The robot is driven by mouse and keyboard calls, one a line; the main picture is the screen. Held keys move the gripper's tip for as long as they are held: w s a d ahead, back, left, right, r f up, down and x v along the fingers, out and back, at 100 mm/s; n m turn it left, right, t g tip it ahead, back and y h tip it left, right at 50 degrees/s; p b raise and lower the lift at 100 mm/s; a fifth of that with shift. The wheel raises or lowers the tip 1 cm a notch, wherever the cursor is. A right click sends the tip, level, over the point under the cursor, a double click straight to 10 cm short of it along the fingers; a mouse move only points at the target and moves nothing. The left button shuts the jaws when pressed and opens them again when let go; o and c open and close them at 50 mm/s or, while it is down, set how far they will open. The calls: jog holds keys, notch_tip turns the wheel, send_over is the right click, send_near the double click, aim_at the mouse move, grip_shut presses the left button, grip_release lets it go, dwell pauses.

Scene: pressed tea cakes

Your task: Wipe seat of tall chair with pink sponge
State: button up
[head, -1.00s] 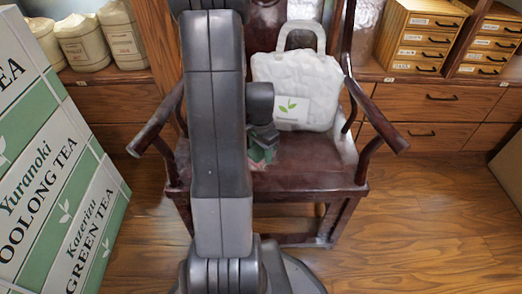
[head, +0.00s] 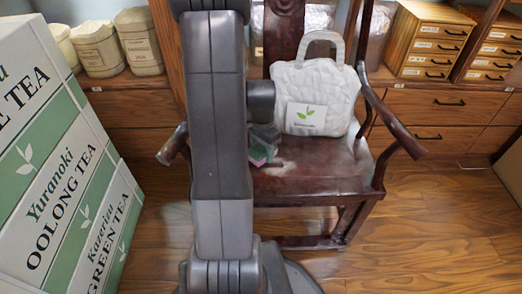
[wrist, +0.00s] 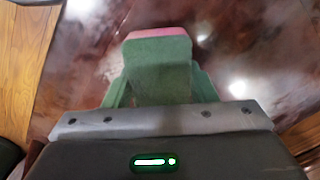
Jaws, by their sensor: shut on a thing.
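The tall chair (head: 392,125) is dark red wood with arms, and its glossy seat (head: 320,180) faces me. My gripper (head: 262,138) is over the seat's left part, partly hidden behind my arm. The seat (wrist: 75,65) fills most of the wrist view behind the sponge. I cannot tell whether the sponge touches it.
A white quilted bag (head: 335,85) with a leaf label stands on the seat, right of my gripper. Tea boxes (head: 60,170) are stacked at the left. Small drawer cabinets (head: 430,40) stand on the back counter. The floor (head: 440,220) at the right is clear.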

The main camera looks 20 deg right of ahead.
aim_at(262, 148)
jog(key=shift+r+p, duration=1.55)
jog(key=shift+r, duration=0.75)
